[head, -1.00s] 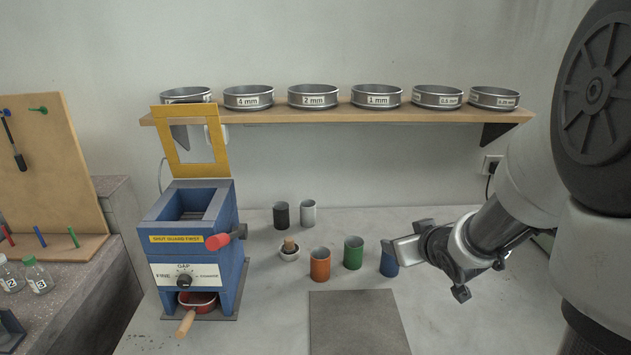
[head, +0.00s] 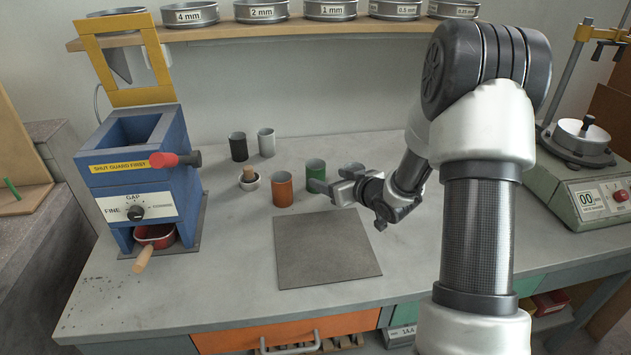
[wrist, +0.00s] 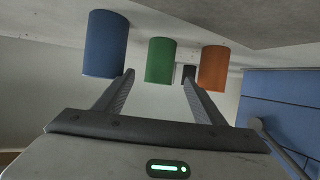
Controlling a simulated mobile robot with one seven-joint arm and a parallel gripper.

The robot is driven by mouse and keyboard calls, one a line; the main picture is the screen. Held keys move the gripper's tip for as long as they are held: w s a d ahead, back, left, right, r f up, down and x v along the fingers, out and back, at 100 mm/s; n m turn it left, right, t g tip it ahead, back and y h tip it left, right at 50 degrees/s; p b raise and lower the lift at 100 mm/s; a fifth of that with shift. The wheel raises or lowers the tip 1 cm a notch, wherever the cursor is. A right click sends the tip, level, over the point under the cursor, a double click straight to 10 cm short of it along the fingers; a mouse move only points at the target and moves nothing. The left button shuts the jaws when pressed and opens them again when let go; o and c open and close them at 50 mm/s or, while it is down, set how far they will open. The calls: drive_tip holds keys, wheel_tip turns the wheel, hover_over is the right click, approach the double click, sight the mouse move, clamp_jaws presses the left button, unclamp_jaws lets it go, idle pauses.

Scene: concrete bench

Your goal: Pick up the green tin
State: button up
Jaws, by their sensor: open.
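The green tin (head: 316,171) stands upright on the bench, its lower part partly covered by my gripper in the head view. My gripper (head: 318,187) is open and empty, reaching in from the right, low over the bench. The wrist view looks upside down. There the green tin (wrist: 160,60) shows beyond the two fingertips (wrist: 158,78), in the gap between them. I cannot tell whether the fingers reach around it. A blue tin (wrist: 105,45) is left of it and an orange tin (wrist: 213,68) right of it. The blue tin is hidden in the head view.
The orange tin (head: 282,190) stands close left of the green one. A blue mill (head: 140,170) stands left. A bare grey mat (head: 326,250) lies in front.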

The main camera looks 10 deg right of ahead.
sight(320, 174)
drive_tip(key=b+x, duration=0.1)
drive_tip(key=x, duration=0.5)
drive_tip(key=shift+w+f, duration=0.1)
drive_tip(key=shift+w, duration=0.1)
drive_tip(key=shift+c, duration=0.5)
drive_tip(key=c, duration=1.2)
